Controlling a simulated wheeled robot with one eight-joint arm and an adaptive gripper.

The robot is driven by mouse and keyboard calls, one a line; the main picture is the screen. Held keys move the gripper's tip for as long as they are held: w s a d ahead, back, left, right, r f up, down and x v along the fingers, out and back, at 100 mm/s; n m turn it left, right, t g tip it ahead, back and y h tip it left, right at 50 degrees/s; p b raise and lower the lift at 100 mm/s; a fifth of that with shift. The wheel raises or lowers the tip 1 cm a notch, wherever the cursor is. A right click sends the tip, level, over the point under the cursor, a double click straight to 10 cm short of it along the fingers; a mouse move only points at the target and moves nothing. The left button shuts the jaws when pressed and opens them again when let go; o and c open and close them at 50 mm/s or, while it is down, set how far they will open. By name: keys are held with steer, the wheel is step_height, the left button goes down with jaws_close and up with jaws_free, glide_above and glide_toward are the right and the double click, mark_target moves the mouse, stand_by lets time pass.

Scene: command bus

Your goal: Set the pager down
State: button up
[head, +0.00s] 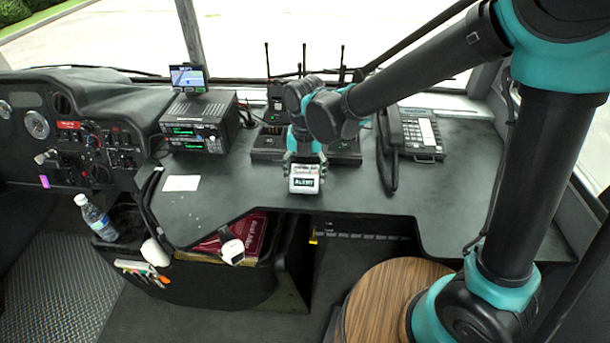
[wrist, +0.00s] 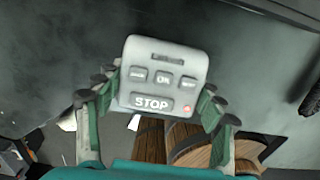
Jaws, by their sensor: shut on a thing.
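In the wrist view the pager (wrist: 162,78) shows several buttons, one marked "STOP". My gripper (head: 305,163) is shut on it, with a finger on each side; the fingers also show in the wrist view (wrist: 160,108). The pager is over the front part of the dark desk (head: 345,200). I cannot tell whether its underside touches the desk.
A radio set (head: 200,125) with a small screen on top stands at the left. A charger base (head: 268,148) with handheld radios is behind my gripper. A desk phone (head: 418,135) stands at the right. A white card (head: 181,183) lies left. The desk right of the pager is clear.

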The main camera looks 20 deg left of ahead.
mark_target(305, 170)
steer(key=shift+f, duration=0.2)
steer(key=shift+f, duration=0.15)
steer(key=o, duration=1.4)
step_height(305, 170, up, 12)
steer(key=shift+r, duration=0.2)
